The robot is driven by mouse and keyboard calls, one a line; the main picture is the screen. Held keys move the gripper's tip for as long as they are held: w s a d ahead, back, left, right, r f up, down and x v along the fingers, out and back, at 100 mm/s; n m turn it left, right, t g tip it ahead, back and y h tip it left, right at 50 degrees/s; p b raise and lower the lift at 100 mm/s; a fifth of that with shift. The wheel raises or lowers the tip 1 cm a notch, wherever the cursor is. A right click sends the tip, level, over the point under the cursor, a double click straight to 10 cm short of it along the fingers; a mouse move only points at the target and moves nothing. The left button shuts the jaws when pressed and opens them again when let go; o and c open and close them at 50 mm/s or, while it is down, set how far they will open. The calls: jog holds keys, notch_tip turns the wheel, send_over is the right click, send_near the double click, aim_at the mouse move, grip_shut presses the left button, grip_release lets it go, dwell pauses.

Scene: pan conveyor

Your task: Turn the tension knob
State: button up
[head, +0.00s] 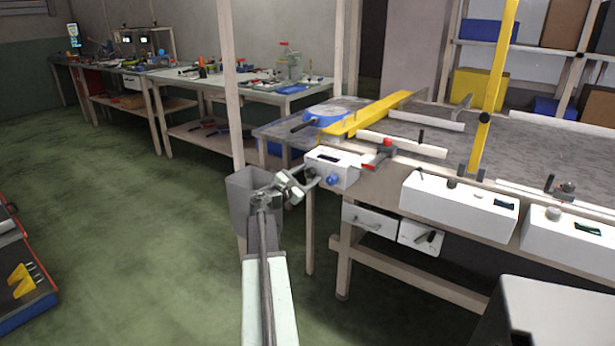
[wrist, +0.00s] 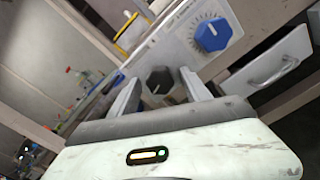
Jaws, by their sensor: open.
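A white control box (head: 333,167) sits at the left end of the conveyor bench's front edge. It carries a blue knob (head: 333,180), which in the wrist view (wrist: 212,34) has a printed scale around it. A dark faceted knob (wrist: 159,80) with a pale pointer mark shows between my fingers in the wrist view. I cannot read which knob is labelled tension. My gripper (head: 304,181) is open at the left end of the box, its fingers on either side of the dark knob. I cannot tell whether they touch it.
A grey bin (head: 240,197) stands close behind my gripper. A drawer (head: 369,220) with a handle lies below the box. A red-topped clamp (head: 386,148) and a yellow bar (head: 370,115) are on the bench. The green floor at left is mostly clear.

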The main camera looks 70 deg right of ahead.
jog(key=v, duration=0.8)
jog(key=shift+d, duration=0.1)
